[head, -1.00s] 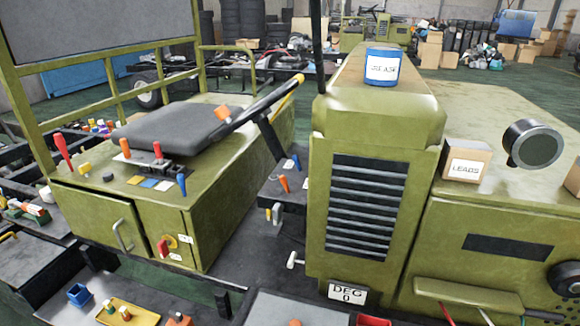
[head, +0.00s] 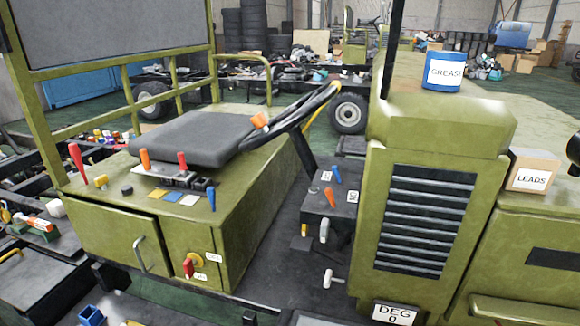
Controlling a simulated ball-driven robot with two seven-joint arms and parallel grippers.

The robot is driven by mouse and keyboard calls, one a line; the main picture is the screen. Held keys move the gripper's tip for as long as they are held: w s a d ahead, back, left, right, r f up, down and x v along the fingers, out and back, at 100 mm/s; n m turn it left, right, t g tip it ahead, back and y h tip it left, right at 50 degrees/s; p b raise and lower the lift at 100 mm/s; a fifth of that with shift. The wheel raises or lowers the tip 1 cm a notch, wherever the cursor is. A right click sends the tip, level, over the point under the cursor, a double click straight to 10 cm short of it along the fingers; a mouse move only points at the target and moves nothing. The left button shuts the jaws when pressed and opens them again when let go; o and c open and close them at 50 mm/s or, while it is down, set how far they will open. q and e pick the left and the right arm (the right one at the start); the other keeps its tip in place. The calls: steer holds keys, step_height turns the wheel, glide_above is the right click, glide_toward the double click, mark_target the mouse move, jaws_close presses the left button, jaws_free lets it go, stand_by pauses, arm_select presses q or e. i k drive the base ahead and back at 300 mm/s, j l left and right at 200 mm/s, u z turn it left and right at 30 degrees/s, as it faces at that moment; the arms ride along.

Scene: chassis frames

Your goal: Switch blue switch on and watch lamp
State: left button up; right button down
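A blue lever (head: 211,198) stands upright at the front right corner of the green seat box, beside coloured plates. A second blue lever (head: 336,174) sits on the dark console by the steering wheel, above an orange one. I cannot tell which is the blue switch. At the right edge, only a dark rim of the round lamp (head: 573,150) shows; its face is out of frame, so I cannot tell whether it is lit. Neither of my grippers is in view.
Red, orange and yellow levers stand on the seat box (head: 130,215). Its front has a red key switch (head: 188,267) with small labels. The steering wheel (head: 290,120) overhangs the seat. A grilled hood (head: 420,220) carries a blue grease can (head: 444,72). A LEADS box (head: 532,171) is at right.

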mark_target(336, 172)
steer(key=i+j, duration=0.1)
steer(key=j, duration=0.35)
steer(key=i+j, duration=0.1)
steer(key=j, duration=0.35)
steer(key=i+j, duration=0.15)
steer(key=j, duration=0.3)
steer(key=i+j, duration=0.1)
steer(key=j, duration=0.4)
steer(key=i+j+u, duration=0.1)
steer(key=j, duration=0.35)
steer(key=i+j, duration=0.1)
steer(key=j, duration=0.35)
